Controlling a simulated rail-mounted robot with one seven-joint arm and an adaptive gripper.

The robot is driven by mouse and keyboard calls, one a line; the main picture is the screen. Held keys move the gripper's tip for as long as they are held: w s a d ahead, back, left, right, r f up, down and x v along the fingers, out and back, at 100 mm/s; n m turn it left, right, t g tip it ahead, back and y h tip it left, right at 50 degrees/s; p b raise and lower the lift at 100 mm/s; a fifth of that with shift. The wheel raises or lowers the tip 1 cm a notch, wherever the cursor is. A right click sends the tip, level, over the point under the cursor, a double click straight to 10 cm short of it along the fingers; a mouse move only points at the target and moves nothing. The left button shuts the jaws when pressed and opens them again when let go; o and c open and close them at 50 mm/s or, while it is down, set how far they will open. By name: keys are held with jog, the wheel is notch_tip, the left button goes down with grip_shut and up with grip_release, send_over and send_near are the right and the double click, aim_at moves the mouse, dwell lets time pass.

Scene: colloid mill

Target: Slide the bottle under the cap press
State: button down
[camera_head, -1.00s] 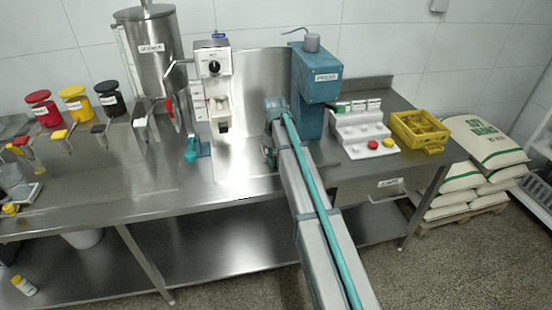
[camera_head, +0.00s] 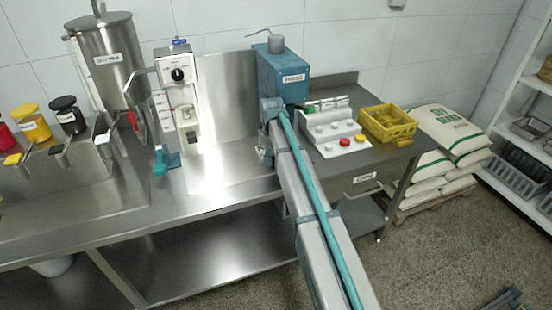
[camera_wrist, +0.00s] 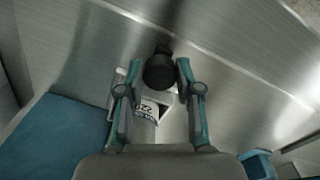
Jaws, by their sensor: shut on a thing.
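The bottle (camera_wrist: 150,107) shows in the wrist view as a pale body with a printed label and a dark round cap-like top (camera_wrist: 160,74). My gripper (camera_wrist: 158,65) has a finger on each side of it and is shut on it. A large blue surface (camera_wrist: 62,135) fills the lower left of the wrist view. I cannot tell how far the bottle is from the press.
A white cap rack (camera_head: 335,133) with red and yellow caps stands right of the press, with a yellow crate (camera_head: 388,112) beyond it. The mill (camera_head: 178,80) and a teal tool (camera_head: 160,160) stand left. Bare steel table (camera_head: 225,172) lies between the teal tool and my arm.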

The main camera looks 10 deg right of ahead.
jog(key=shift+a, duration=0.1)
jog(key=c, duration=0.8)
grip_release()
jog(key=shift+o, duration=0.2)
jog(key=shift+r, duration=0.1)
notch_tip(320, 180, up, 12)
jog(key=shift+a, duration=0.15)
